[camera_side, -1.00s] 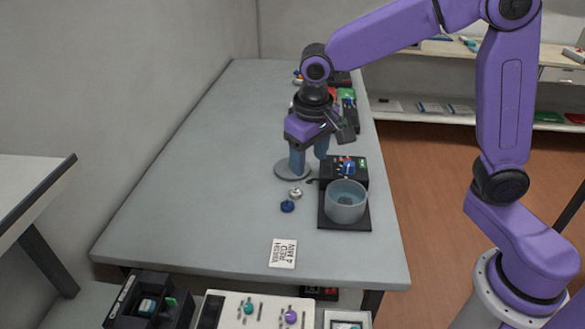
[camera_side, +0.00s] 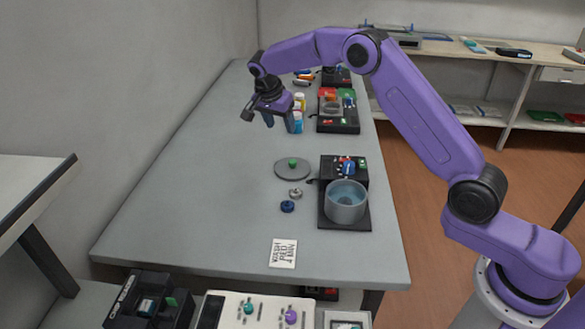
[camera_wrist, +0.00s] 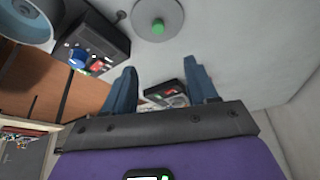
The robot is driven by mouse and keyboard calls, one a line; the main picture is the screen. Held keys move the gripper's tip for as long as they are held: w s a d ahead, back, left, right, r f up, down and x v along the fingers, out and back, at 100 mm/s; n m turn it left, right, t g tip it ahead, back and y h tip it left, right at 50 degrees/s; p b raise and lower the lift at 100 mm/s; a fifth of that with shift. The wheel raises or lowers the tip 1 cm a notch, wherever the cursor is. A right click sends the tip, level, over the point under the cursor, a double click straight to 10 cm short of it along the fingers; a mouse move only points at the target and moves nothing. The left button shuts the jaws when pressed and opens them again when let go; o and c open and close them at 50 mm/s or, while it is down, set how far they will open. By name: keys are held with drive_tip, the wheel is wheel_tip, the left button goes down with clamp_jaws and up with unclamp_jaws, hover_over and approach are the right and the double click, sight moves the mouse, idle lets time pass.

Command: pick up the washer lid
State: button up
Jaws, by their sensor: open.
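The washer lid (camera_side: 281,171) is a flat grey disc with a green knob on top. It lies on the grey table, left of the washer, and also shows at the top of the wrist view (camera_wrist: 144,15). My gripper (camera_side: 279,123) is open and empty, its blue fingers apart, raised above the table beyond the lid. In the wrist view, nothing is between the fingertips (camera_wrist: 160,68). The washer's tub (camera_side: 346,206) is a grey, open-topped cup on a black base, with a control box with a blue knob behind it.
A small metallic part (camera_side: 295,193) and a blue knob-like part (camera_side: 287,207) lie just in front of the lid. A label card (camera_side: 283,253) lies near the front edge. Several bottles and another black device (camera_side: 338,122) stand near my gripper. The left of the table is clear.

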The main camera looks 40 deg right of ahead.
hover_over(292, 161)
drive_tip(key=a, duration=0.2)
drive_tip(key=f, duration=1.1)
drive_tip(key=shift+s, duration=0.35)
drive_tip(key=shift+x, duration=2.7)
drive_tip(key=shift+s+a, duration=0.1)
drive_tip(key=shift+s, duration=0.05)
drive_tip(key=shift+c, duration=0.4)
clamp_jaws()
